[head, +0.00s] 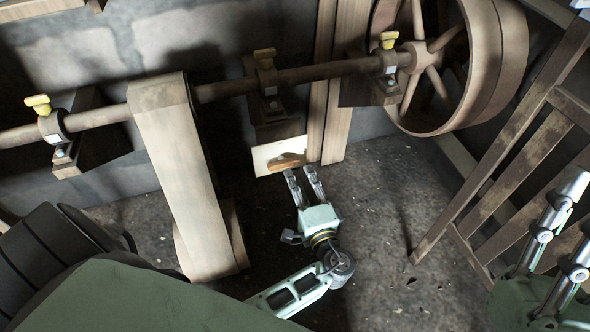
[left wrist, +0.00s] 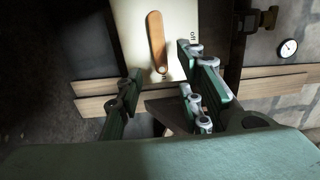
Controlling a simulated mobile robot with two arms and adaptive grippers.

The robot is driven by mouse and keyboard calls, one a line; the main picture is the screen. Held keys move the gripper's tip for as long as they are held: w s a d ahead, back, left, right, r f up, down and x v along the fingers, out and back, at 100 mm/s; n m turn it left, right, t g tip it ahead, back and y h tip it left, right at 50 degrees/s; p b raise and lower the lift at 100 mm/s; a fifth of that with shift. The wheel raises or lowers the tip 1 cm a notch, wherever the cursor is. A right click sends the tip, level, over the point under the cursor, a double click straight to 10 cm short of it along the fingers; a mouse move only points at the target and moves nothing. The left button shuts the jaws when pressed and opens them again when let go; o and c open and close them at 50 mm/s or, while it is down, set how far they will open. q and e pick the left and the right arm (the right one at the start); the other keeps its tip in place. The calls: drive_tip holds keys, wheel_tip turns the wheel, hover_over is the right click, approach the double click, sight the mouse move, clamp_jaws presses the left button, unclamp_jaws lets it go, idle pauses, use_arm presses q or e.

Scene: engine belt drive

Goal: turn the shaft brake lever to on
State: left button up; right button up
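The shaft brake lever (head: 288,160) is an orange-brown wooden handle on a pale plate (head: 262,155) low on the wall. In the left wrist view the lever (left wrist: 156,40) lies along the plate (left wrist: 126,32). The word "off" shows beside it, near my right-hand finger; a second small mark near the lever's lower end is too small to read surely. My left gripper (head: 300,172) is open and empty, its fingers pointing at the plate just in front of the lever. My right gripper (head: 568,222) is at the right edge, partly cut off, its fingers apart.
A line shaft (head: 330,70) runs along the wall above, with yellow-topped bearings, a wide belt (head: 180,160) at left and a large wheel (head: 500,60) at right. A wooden frame (head: 500,165) leans at right. A gauge (left wrist: 288,48) shows in the left wrist view.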

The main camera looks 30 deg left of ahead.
use_arm(q)
drive_tip(key=v, duration=0.6)
idle(0.3)
